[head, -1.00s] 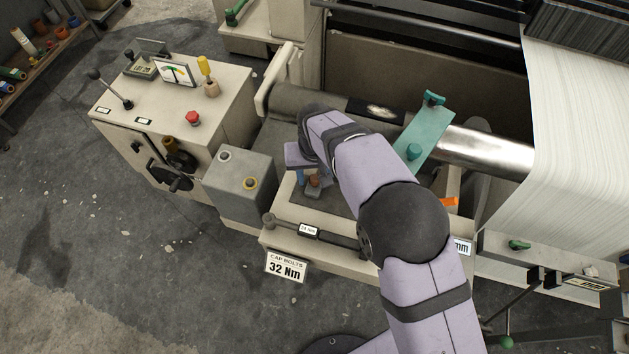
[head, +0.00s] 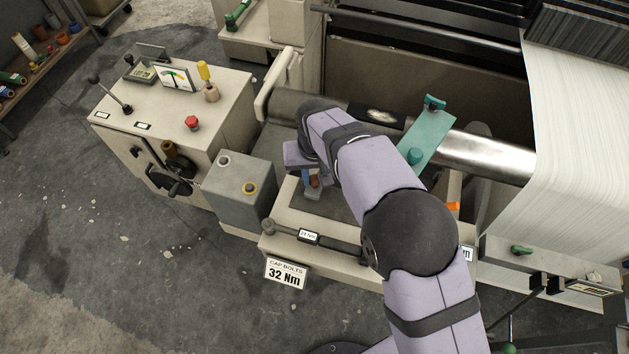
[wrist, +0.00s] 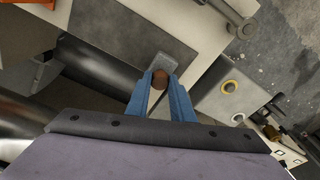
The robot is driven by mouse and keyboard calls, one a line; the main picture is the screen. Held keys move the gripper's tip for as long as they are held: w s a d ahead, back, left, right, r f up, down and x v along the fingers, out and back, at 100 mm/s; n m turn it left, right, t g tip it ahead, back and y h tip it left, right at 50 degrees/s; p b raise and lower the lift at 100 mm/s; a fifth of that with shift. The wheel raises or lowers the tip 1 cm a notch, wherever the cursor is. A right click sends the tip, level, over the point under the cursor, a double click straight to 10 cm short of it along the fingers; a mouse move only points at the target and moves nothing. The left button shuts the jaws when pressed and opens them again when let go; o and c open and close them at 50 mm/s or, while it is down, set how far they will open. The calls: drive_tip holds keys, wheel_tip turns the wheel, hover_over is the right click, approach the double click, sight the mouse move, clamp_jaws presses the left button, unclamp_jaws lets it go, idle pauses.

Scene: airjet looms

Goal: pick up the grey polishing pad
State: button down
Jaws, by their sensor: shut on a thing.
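The grey polishing pad (head: 313,194) is a small grey block with a brown knob on top. It is on the dark panel of the cream machine ledge; I cannot tell whether it touches the panel. In the wrist view the pad (wrist: 161,62) shows just beyond my fingertips. My gripper (wrist: 160,84) has blue fingers, shut on the pad's brown knob (wrist: 160,77) from both sides. In the head view my gripper (head: 311,180) is small and partly hidden by my wrist.
A grey box (head: 236,190) with round buttons stands left of the ledge. A torque wrench (head: 315,238) lies along the ledge's front edge. A teal bracket (head: 428,138) and a metal roller (head: 488,153) are to the right. A control cabinet (head: 180,110) stands further left.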

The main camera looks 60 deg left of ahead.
sight(315, 179)
wheel_tip(315, 179, up, 8)
drive_tip(key=shift+f+b, duration=0.1)
drive_tip(key=shift+b, duration=0.95)
